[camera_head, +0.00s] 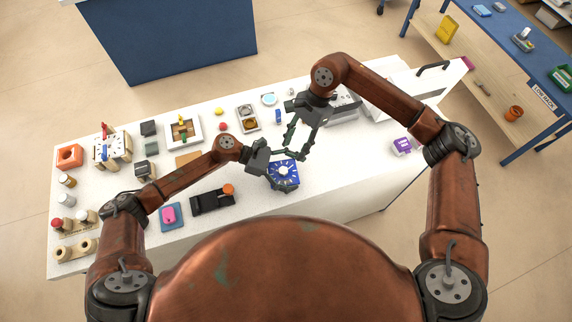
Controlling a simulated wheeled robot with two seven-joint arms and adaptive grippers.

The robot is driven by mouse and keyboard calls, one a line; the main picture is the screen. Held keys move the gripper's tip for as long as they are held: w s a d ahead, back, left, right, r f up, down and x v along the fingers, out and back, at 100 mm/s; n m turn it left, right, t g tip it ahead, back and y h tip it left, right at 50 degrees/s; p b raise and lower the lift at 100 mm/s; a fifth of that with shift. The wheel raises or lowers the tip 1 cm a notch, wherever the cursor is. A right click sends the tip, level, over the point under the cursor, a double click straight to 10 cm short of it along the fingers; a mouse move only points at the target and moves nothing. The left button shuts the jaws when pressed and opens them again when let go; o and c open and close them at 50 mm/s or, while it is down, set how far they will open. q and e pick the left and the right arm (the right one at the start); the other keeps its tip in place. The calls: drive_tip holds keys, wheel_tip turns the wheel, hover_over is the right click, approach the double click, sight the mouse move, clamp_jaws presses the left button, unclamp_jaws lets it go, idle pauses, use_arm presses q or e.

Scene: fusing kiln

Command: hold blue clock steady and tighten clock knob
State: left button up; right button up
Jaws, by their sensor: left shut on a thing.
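The blue clock (291,181) stands near the front edge of the white table, right of the table's middle. A pale round knob (283,170) shows at the centre of its face. My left gripper (285,169) comes in from the left and is shut on the clock, with its fingers at the clock's far and left sides. My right gripper (295,150) is above and just behind the clock. Its two fingers point down towards the clock and are spread apart, with nothing seen between them. Whether its tips touch the clock cannot be told.
A black device with an orange knob (210,199) and a pink item on a blue pad (169,216) lie left of the clock. A purple box (402,146) stands to the right. Several small items fill the table (330,178) at the back and left. Bare surface lies right of the clock.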

sight(284, 169)
drive_tip(key=x, duration=0.9)
drive_tip(key=shift+s+f, duration=0.1)
drive_tip(key=shift+f, duration=0.25)
clamp_jaws()
